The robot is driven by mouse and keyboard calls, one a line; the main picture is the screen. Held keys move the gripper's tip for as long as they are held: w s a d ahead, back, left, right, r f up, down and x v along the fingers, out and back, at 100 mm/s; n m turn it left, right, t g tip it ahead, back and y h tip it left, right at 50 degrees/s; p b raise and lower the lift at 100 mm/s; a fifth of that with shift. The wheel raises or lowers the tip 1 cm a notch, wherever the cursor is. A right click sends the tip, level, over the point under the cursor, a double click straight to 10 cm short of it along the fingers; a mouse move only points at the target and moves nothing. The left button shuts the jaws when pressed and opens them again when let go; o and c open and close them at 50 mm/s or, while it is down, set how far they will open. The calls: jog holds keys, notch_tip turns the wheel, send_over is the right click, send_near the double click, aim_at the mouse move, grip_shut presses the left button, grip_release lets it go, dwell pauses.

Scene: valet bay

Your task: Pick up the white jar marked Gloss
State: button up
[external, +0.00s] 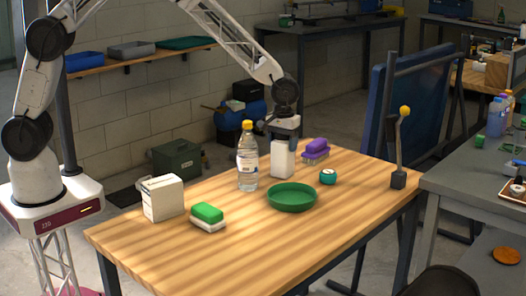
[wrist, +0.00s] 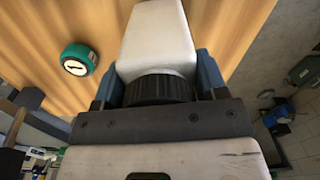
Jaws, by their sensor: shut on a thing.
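A white jar (external: 283,160) with squared sides hangs or stands upright below my gripper (external: 284,138), behind the green dish. In the wrist view the jar (wrist: 157,38) shows its white body and ribbed black cap. My gripper (wrist: 158,86) is shut on the jar, with one dark blue finger on each side near the cap. No Gloss marking is readable on the faces in view. I cannot tell whether the jar's base touches the table.
On the wooden table (external: 270,245) are a clear bottle with yellow cap (external: 247,160), a green dish (external: 292,196), a teal round item (external: 328,177), a purple brush (external: 316,150), a white box (external: 162,198), a green-and-white sponge (external: 208,215) and a yellow-knobbed post (external: 399,150). The front is clear.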

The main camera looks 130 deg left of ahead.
jog(key=shift+r, duration=0.2)
jog(key=shift+r, duration=1.45)
jog(key=shift+s+d+r, duration=0.2)
jog(key=s+d+r, duration=0.1)
jog(key=s+d, duration=0.9)
jog(key=d, duration=0.1)
jog(key=shift+s+d+r, duration=0.15)
jog(key=shift+s+r, duration=0.05)
jog(key=shift+s, duration=0.05)
